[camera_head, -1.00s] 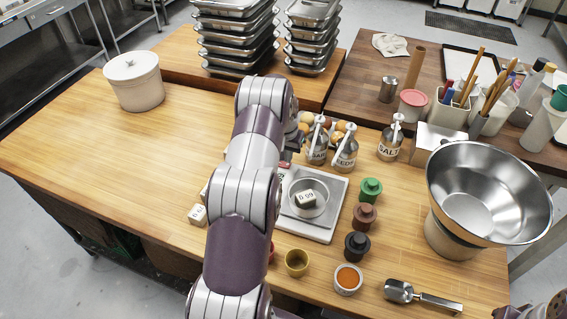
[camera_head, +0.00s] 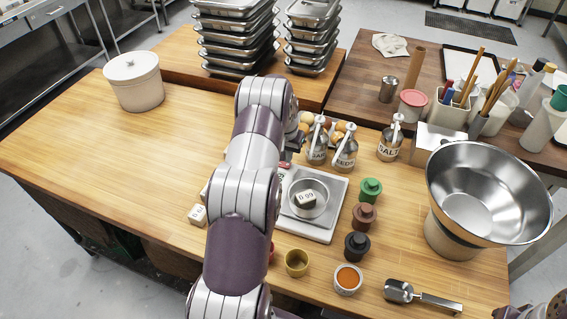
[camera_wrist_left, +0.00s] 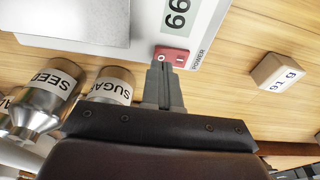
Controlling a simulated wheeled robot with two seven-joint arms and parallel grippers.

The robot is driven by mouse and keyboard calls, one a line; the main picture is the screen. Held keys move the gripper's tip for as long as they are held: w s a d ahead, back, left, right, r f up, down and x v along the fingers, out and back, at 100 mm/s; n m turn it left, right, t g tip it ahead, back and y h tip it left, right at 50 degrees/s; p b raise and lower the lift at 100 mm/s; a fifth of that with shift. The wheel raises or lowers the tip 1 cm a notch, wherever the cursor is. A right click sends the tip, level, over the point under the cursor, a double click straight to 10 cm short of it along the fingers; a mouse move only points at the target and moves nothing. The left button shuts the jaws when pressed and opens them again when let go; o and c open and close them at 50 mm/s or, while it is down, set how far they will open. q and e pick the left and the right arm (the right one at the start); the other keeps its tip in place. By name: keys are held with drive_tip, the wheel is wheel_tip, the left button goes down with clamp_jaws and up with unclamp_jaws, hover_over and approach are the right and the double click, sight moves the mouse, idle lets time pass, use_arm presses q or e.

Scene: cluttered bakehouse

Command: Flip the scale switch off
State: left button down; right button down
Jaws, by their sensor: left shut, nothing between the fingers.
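The scale (camera_head: 325,226) stands on the wooden table in the head view, with a round pan holding a small labelled block. My left arm hides its left part. In the left wrist view the scale (camera_wrist_left: 213,22) shows a display and a red power switch (camera_wrist_left: 180,53) marked O and I, beside the word POWER. My left gripper (camera_wrist_left: 160,66) is shut and empty, its fingertips right at the switch's near edge, overlapping it in the picture. I cannot tell whether they touch it or which way the rocker is tilted. My right gripper's fingers are not in view.
Sugar and seeds jars (camera_wrist_left: 113,84) stand close beside the left gripper. A small numbered block (camera_wrist_left: 277,72) lies on the other side. Green, brown and black weights (camera_head: 371,190) stand right of the scale, with a big steel bowl (camera_head: 487,195) beyond. The table's left is mostly clear.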

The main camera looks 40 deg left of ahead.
sight(287, 165)
use_arm(q)
drive_tip(key=shift+f+b, duration=0.55)
drive_tip(key=shift+f, duration=0.25)
idle(0.6)
drive_tip(key=shift+r, duration=0.1)
wheel_tip(287, 165, up, 7)
drive_tip(key=p, duration=0.4)
idle(0.5)
